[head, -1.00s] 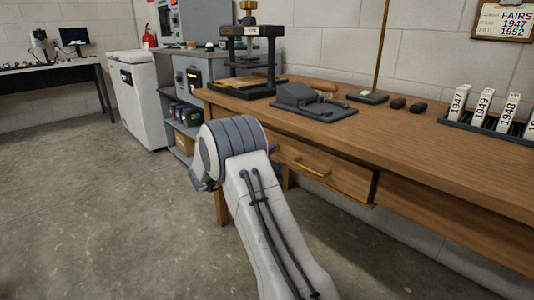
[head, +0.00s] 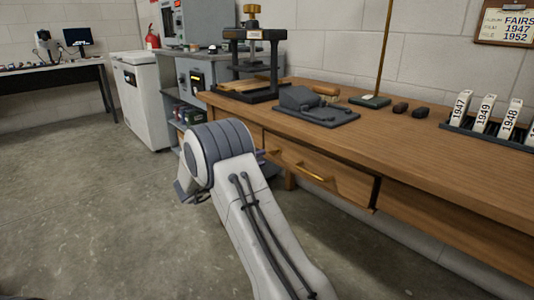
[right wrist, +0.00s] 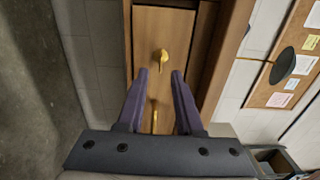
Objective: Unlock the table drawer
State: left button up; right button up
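The wooden table drawer (head: 335,178) is shut in the table front, with a long brass handle (head: 312,172) on it. In the right wrist view the drawer front (right wrist: 180,30) appears turned on its side. A small brass piece, looking like a key (right wrist: 161,60), stands out from it, just beyond and between my fingertips. A second brass strip, likely the handle (right wrist: 154,115), shows between the fingers. My right gripper (right wrist: 160,75) is open and empty, facing the drawer front. In the head view my own forearm hides most of it. My left gripper is not in view.
The wooden table (head: 430,155) carries a black press (head: 250,65), a dark grey device (head: 312,105), a brass pole on a green base (head: 370,101) and a rack of year tags (head: 485,125). A shelf unit (head: 190,100) stands left. The floor (head: 90,210) at left is clear.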

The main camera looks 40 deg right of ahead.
jog(key=shift+s+a+p, duration=0.15)
jog(key=shift+a+p, duration=0.15)
jog(key=shift+a, duration=1.1)
jog(key=shift+s+a+p, duration=0.1)
jog(key=shift+a+p, duration=0.2)
jog(key=shift+a, duration=1.05)
